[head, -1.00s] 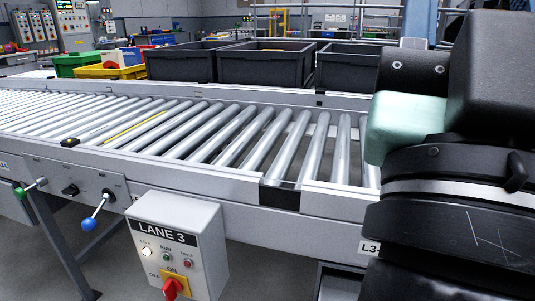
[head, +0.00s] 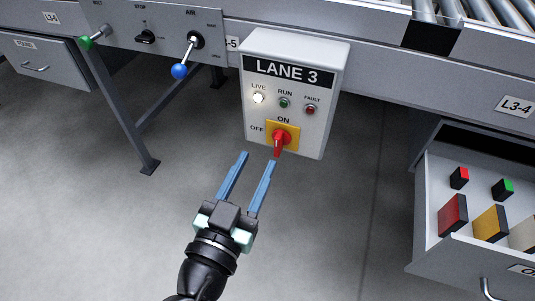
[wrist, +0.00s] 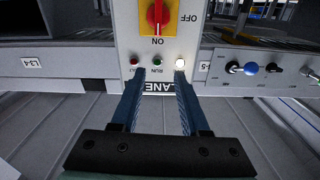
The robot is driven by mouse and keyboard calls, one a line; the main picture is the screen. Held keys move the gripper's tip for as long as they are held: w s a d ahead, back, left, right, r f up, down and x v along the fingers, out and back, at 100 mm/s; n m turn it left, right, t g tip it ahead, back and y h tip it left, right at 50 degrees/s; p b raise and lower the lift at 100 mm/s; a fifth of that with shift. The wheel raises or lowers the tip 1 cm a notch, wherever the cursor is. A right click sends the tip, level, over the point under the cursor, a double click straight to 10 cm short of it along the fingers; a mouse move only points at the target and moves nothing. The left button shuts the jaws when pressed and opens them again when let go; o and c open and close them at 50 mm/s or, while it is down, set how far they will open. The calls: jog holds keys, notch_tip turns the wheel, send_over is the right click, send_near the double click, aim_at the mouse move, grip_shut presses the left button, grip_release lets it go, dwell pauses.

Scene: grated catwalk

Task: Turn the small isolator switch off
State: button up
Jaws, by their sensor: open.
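The small isolator switch is a red rotary handle (head: 279,141) on a yellow plate, low on the front of the grey LANE 3 box (head: 330,75). Its handle stands upright, in line with the ON mark; OFF is printed at its left. In the wrist view the switch (wrist: 158,17) appears upside down near the top edge. The LIVE lamp (head: 258,98) glows white; the RUN and FAULT lamps look unlit. My gripper (head: 257,159) is open and empty, its blue fingers pointing at the box. In the head view its tips appear just below and left of the handle, apart from it.
Left of the box, a panel carries a blue-knobbed AIR lever (head: 181,70), a black STOP knob (head: 145,37) and a green-knobbed lever (head: 87,43). An open drawer (head: 440,238) with coloured blocks stands at the right. The floor below the box is clear.

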send_near(276, 147)
jog(key=shift+n, duration=0.3)
jog(key=b+x, duration=0.2)
jog(key=x, duration=0.7)
jog(key=shift+w+d, duration=0.15)
jog(key=shift+w, duration=0.15)
jog(key=shift+c, duration=0.3)
grip_shut()
